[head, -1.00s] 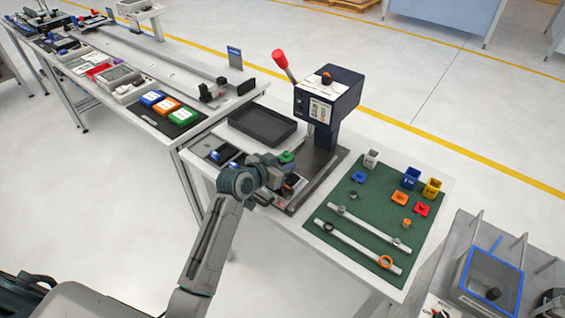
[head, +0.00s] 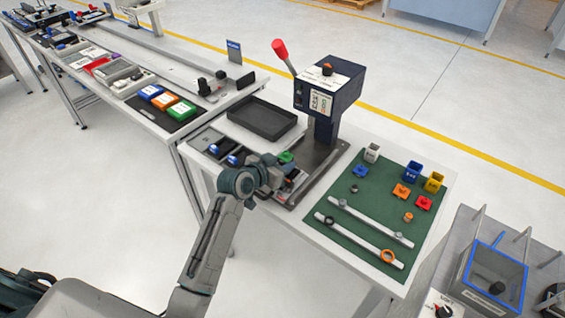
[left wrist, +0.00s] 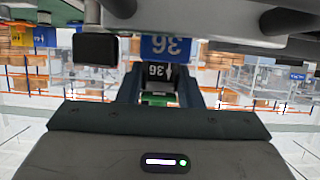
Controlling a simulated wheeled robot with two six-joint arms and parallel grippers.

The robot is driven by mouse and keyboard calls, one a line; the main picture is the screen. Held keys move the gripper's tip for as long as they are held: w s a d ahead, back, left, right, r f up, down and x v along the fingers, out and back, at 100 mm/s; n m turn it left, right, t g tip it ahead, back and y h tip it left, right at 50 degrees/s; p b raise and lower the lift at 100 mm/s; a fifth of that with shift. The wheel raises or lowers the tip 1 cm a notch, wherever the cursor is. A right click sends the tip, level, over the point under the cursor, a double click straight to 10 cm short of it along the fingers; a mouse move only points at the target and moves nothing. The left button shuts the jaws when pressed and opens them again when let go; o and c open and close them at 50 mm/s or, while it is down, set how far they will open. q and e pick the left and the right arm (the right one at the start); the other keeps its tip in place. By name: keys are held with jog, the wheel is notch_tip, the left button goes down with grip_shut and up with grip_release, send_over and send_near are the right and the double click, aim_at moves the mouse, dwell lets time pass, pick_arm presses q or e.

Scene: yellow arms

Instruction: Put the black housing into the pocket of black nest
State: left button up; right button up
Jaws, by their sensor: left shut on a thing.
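My left gripper (head: 284,178) is over the front left of the table, beside the press base. It also shows in the left wrist view (left wrist: 160,88), with its fingers shut on the black housing (left wrist: 158,72), a dark block marked 36. A blue tag marked 36 (left wrist: 166,46) shows directly beyond the housing. In the head view the housing is too small and covered to make out. Dark nests with blue tags (head: 234,158) stand left of the gripper; I cannot tell which is the black nest, and its pocket is hidden. My right gripper is not in view.
A lever press (head: 328,88) with a red-knobbed handle stands behind the gripper. A green part (head: 286,157) sits just behind the gripper. A black tray (head: 262,118) lies at the back left. A green mat (head: 345,205) with small parts and two rails is at right.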

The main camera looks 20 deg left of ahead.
pick_arm(q)
jog(key=shift+f, duration=0.45)
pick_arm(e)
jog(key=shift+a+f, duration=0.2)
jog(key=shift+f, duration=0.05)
pick_arm(q)
jog(key=o, duration=1)
jog(key=shift+o, duration=0.2)
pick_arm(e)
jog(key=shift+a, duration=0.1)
pick_arm(q)
jog(key=shift+s, duration=0.1)
jog(key=shift+s+a+r+b, duration=0.1)
jog(key=shift+s+a+b, duration=0.05)
jog(key=shift+s+b, duration=0.2)
jog(key=b+v, duration=0.2)
jog(key=v, duration=0.8)
jog(key=shift+w+r, duration=0.1)
jog(key=shift+r, duration=0.05)
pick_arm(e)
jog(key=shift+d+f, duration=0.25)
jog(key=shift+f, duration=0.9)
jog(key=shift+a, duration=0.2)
